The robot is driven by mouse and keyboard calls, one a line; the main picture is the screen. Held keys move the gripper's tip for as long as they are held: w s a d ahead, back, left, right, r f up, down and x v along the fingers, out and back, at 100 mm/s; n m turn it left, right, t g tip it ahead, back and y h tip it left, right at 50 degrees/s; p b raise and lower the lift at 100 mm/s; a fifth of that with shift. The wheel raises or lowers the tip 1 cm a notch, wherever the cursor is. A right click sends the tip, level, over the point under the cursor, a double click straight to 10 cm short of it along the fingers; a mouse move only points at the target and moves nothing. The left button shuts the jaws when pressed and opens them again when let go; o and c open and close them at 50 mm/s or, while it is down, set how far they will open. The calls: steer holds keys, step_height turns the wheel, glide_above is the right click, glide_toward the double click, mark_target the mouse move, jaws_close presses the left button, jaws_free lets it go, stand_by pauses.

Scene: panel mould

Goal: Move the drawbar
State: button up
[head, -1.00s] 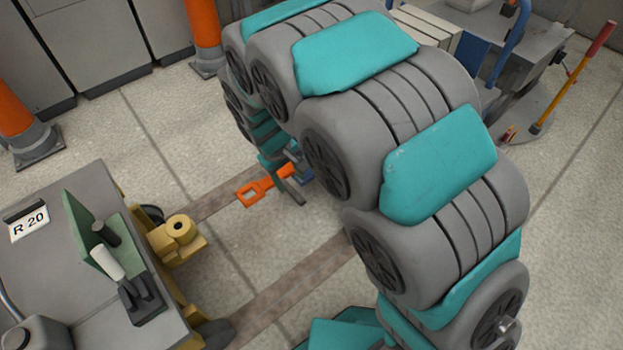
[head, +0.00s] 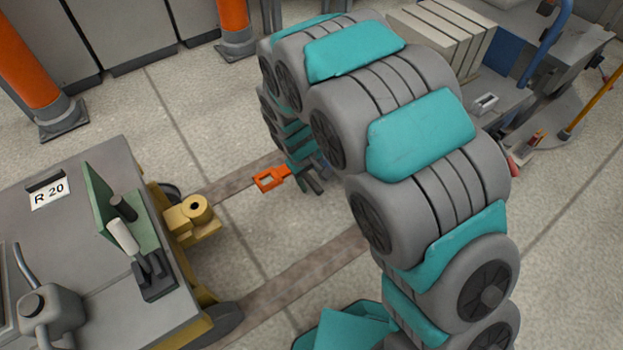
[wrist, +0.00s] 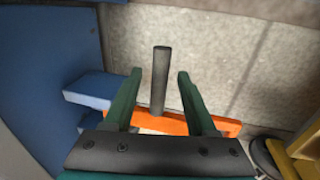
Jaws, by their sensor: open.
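The drawbar (wrist: 205,125) is an orange bar with a dark grey upright post (wrist: 160,80). In the wrist view it runs across below my gripper (wrist: 159,76), from the blue bracket on the left towards the yellow part on the right. My gripper is open. Its two green fingers stand either side of the post with a gap on both sides, seemingly not touching it. In the head view the drawbar's looped orange end (head: 270,179) points left at a yellow coupling (head: 195,215), with floor between them. My arm hides the drawbar's other end there.
The yellow coupling sits on a grey vehicle (head: 75,210) marked R 20. A blue body with a bracket (wrist: 90,88) is close left of my gripper in the wrist view. Orange posts (head: 233,22) stand at the back. A cart with grey slabs (head: 440,35) is behind my arm.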

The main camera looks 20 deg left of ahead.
steer(key=shift+c, duration=0.4)
jaws_close()
stand_by(0.9)
